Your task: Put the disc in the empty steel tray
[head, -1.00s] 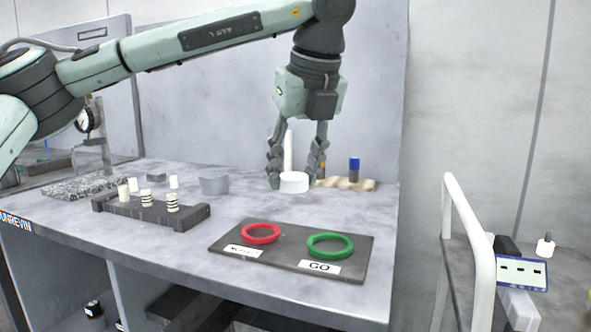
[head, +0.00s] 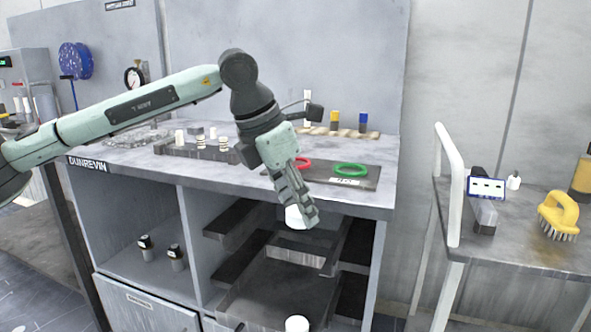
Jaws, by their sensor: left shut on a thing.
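My left gripper (head: 304,213) is shut on a white disc (head: 294,218). It holds the disc tilted fingers-down in front of the bench, above pulled-out steel trays. The fingers hide part of the disc. An upper tray (head: 226,220) shows its dark side wall under the bench top, partly hidden by the gripper. A lower tray (head: 265,290) sticks out below, and its visible floor looks bare. A white round piece (head: 297,324) shows at the bottom edge of the picture; I cannot tell what it rests on. My right gripper is not in view.
The bench edge (head: 345,208) lies just behind the gripper. A white-railed cart (head: 540,238) with a yellow brush (head: 558,215) stands at right.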

